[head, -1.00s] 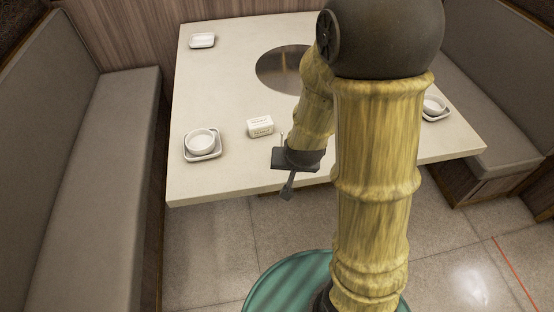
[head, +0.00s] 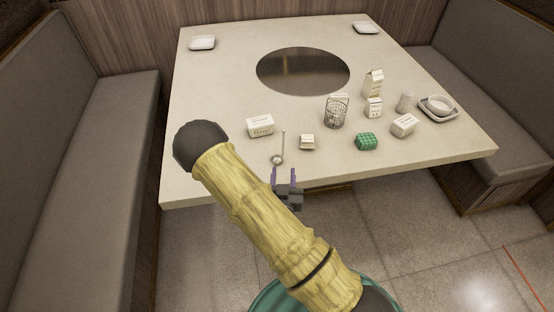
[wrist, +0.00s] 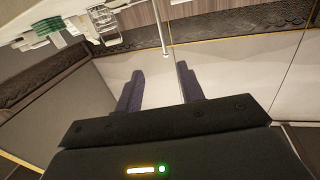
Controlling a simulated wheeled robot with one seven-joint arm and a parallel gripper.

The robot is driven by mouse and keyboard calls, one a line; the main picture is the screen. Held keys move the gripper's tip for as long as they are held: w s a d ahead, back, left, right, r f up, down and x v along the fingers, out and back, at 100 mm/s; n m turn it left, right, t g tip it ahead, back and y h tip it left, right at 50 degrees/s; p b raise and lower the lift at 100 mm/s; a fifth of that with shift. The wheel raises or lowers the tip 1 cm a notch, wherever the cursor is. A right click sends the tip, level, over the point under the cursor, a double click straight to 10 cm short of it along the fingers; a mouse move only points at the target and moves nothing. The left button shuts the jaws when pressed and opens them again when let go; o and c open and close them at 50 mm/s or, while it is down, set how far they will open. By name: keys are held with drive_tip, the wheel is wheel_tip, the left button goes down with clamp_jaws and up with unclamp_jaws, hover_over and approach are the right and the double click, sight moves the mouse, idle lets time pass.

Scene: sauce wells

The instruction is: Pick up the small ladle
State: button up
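The small ladle (head: 281,148) is on the table near its front edge, with its round bowl towards me and its thin handle reaching up in the head view. My gripper (head: 284,174) is just in front of the ladle's bowl, at the table's front edge. Its two purple fingers are apart with nothing between them. In the wrist view, a thin pale rod that looks like the ladle's handle (wrist: 161,30) shows beyond the open fingers; I cannot tell its exact distance.
Near the ladle are a white labelled box (head: 260,126) and a small cream block (head: 307,142). A round dark plate (head: 303,71) fills the table's middle.

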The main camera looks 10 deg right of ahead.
idle(0.4)
drive_tip(key=b, duration=0.3)
approach(283, 139)
drive_tip(key=x, duration=0.7)
drive_tip(key=shift+d, duration=0.25)
drive_tip(key=shift+w, duration=0.1)
drive_tip(key=x, duration=0.5)
drive_tip(key=shift+w+a+p, duration=0.1)
drive_tip(key=shift+a+p, duration=0.05)
drive_tip(key=shift+p, duration=0.25)
